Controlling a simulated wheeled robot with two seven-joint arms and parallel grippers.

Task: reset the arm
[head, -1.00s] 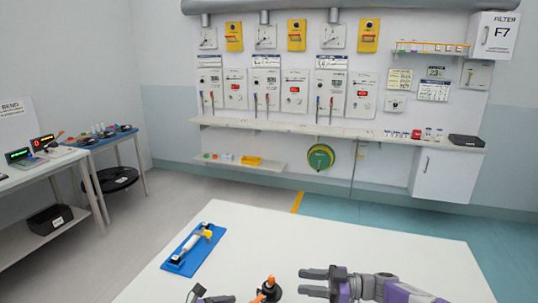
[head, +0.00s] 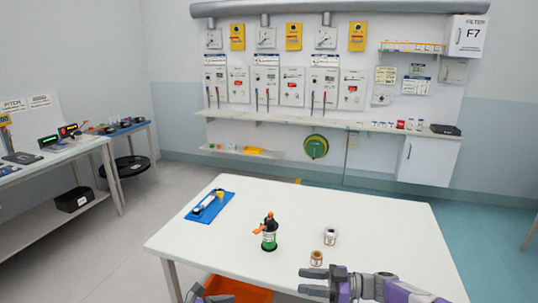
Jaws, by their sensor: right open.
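My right gripper (head: 314,281) comes in at the bottom right, with its two grey fingers apart and nothing between them. It appears in front of the white table's (head: 380,215) near side. Only a small grey and purple part of my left gripper (head: 200,295) shows at the bottom edge, and its jaws cannot be made out. A green and black device with an orange lever (head: 269,232) stands upright on the table. A small brown roll or jar (head: 317,258) and a white and grey item (head: 330,236) are to its right. A blue tray (head: 222,208) with a white cylindrical part lies at the table's far left.
An orange bin (head: 235,289) is below the table's near edge. A side bench (head: 70,152) with small displays stands at the left. A wall shelf (head: 370,127) with gauges and panels above runs along the back. Floor (head: 165,205) is clear left of the table.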

